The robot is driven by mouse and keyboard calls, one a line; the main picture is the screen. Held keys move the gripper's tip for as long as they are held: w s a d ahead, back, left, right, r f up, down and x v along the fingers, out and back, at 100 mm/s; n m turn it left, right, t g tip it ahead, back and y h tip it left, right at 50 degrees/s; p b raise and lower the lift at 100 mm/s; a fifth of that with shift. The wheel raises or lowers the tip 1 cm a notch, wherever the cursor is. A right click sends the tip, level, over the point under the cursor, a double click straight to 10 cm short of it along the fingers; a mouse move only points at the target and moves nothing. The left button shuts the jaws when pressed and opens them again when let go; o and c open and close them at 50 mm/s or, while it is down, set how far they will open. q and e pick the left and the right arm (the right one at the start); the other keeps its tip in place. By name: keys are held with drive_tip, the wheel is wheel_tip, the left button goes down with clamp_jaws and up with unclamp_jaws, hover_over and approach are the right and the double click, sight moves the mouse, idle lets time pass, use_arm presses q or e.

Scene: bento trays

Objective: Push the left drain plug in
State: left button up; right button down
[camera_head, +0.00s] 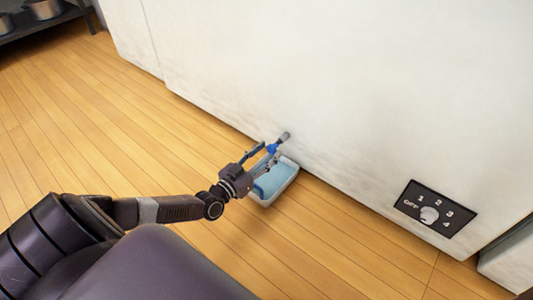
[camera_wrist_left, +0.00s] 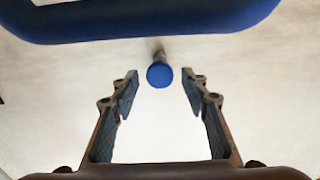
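The drain plug (camera_head: 272,148) has a blue round end and sits on a short grey pipe (camera_head: 285,136) that sticks out of the white cabinet front. In the left wrist view the blue round end (camera_wrist_left: 160,75) appears centred between the fingers, with clear gaps on both sides. My left gripper (camera_head: 264,157) is close to the plug, with its fingers open and empty; they also show in the left wrist view (camera_wrist_left: 159,92). How far the fingers are from the plug in depth is hard to tell. My right gripper is not in view.
A white tray (camera_head: 292,178) with a light blue inside lies on the wooden floor below the pipe. A black dial panel (camera_head: 411,199) is on the cabinet front (camera_head: 330,90) at right. A dark blue curved band (camera_wrist_left: 150,33) crosses the wrist view's top.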

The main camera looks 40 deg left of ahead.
use_arm(q)
clamp_jaws()
drive_tip(key=shift+w, duration=1.3)
drive_tip(key=shift+o, duration=0.6)
unclamp_jaws()
drive_tip(key=shift+d, duration=0.1)
drive_tip(key=s, duration=0.8)
drive_tip(key=s+a, duration=0.1)
drive_tip(key=s, duration=0.3)
